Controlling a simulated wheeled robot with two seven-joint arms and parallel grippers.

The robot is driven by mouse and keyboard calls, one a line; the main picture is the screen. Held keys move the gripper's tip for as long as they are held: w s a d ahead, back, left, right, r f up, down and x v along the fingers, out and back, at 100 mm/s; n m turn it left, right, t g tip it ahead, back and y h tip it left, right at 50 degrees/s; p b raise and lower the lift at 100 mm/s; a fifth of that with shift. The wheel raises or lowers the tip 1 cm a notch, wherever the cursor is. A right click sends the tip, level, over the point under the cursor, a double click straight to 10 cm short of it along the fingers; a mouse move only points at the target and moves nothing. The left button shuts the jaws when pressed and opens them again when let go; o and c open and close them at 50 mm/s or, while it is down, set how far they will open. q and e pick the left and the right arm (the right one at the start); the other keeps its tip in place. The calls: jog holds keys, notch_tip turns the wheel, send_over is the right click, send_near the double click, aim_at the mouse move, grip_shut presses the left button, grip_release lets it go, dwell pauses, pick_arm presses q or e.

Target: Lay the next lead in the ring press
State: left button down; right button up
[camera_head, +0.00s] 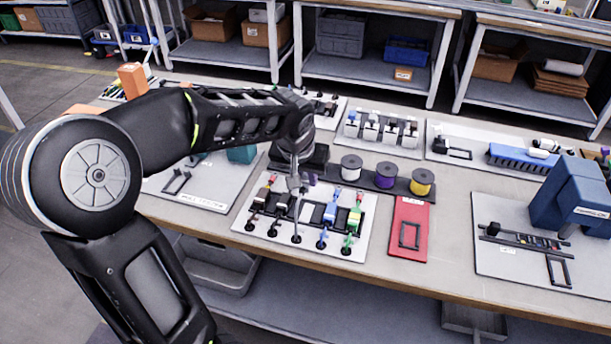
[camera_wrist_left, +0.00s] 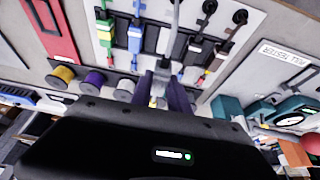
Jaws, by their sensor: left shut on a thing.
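My left gripper (camera_head: 297,184) is over the white lead board (camera_head: 262,228) and is shut on a grey lead (camera_wrist_left: 176,28). The lead's cable runs away from the fingers (camera_wrist_left: 165,95) in the left wrist view; the gripped end is partly hidden. A blue lead (camera_head: 331,210) and a green lead (camera_head: 354,218) lie to the right of the gripper on the board, with darker leads (camera_head: 258,200) to its left. A blue machine (camera_head: 566,192), which looks like the ring press, stands at the far right on a pale mat. My right gripper is out of view.
A red tray (camera_head: 408,246) lies right of the board. White, purple and yellow spools (camera_head: 422,183) stand behind it. A pull tester mat (camera_head: 225,188) is at the left. Fixtures (camera_head: 380,130) line the back of the bench. Bare bench (camera_head: 452,232) lies between red tray and blue machine.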

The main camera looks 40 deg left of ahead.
pick_arm(q)
jog(key=w+d+m, duration=0.2)
jog(key=d, duration=0.6)
jog(key=w+d+f+m+h, duration=0.1)
jog(key=w+d, duration=0.2)
jog(key=d, duration=0.5)
jog(key=shift+w+d+f+m, duration=0.15)
jog(key=shift+w+d+m, duration=0.15)
jog(key=shift+d+m, duration=0.1)
